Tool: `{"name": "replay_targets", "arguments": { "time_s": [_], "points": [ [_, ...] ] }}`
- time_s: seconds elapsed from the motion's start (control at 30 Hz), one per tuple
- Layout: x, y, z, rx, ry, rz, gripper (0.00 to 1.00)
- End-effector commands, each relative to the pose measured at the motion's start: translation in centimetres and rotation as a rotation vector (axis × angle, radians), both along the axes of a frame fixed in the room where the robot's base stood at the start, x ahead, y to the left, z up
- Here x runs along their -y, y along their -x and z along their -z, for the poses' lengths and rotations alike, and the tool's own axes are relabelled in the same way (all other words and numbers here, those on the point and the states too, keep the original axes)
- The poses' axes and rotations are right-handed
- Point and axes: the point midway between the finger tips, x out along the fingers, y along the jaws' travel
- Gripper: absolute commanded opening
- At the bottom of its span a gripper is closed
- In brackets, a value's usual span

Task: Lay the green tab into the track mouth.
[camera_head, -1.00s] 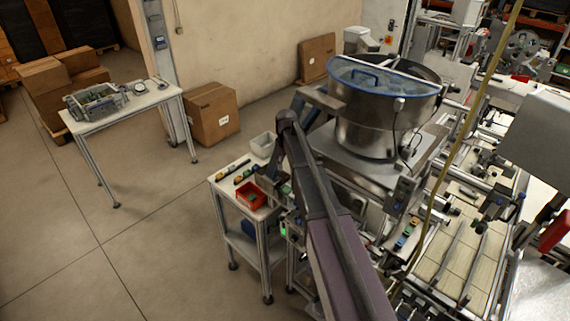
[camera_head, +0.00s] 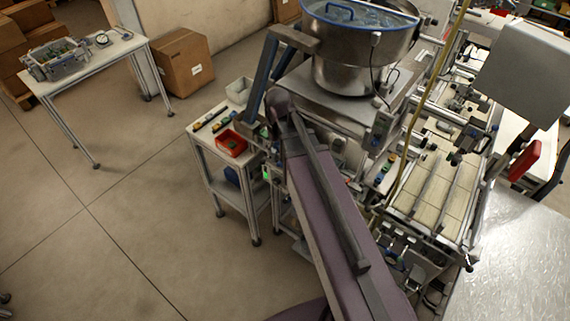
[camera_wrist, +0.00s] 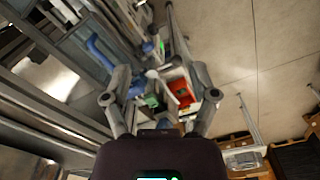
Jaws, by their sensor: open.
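My gripper (camera_wrist: 163,98) is in the wrist view with its two fingers spread wide and nothing visibly held between them. A small green piece (camera_wrist: 152,100) shows beyond and between the fingers, beside a red bin; I cannot tell for sure that it is the green tab. In the head view my arm reaches toward the small side table (camera_head: 205,150) and the bowl feeder (camera_head: 345,70), and the arm hides my gripper. I cannot pick out the track mouth in either view.
The red bin (camera_head: 231,143) and a pale grey bin (camera_head: 240,90) stand on the side table, with small dark and coloured pieces near them. Another table (camera_head: 125,48) with a grey crate (camera_head: 55,58) stands at upper left. Open floor lies between.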

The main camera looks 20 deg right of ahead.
Motion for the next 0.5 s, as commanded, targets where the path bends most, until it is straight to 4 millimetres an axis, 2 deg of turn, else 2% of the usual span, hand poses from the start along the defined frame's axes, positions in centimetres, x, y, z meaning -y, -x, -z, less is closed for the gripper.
{"name": "replay_targets", "arguments": {
  "time_s": [0.03, 0.1, 0.2, 0.3, 0.5],
  "points": [
    [0.0, 2.9, 0.0, 0.0, 0.0, 0.036, 0.76],
    [0.0, 4.8, 0.0, 0.0, 0.001, 0.085, 0.76],
    [-0.1, 6.6, 0.0, 0.001, 0.001, 0.132, 0.76],
    [-0.1, 7.3, 0.0, 0.001, 0.001, 0.156, 0.76],
    [-0.1, 7.3, 0.0, 0.0, 0.001, 0.163, 0.76]
  ]
}}
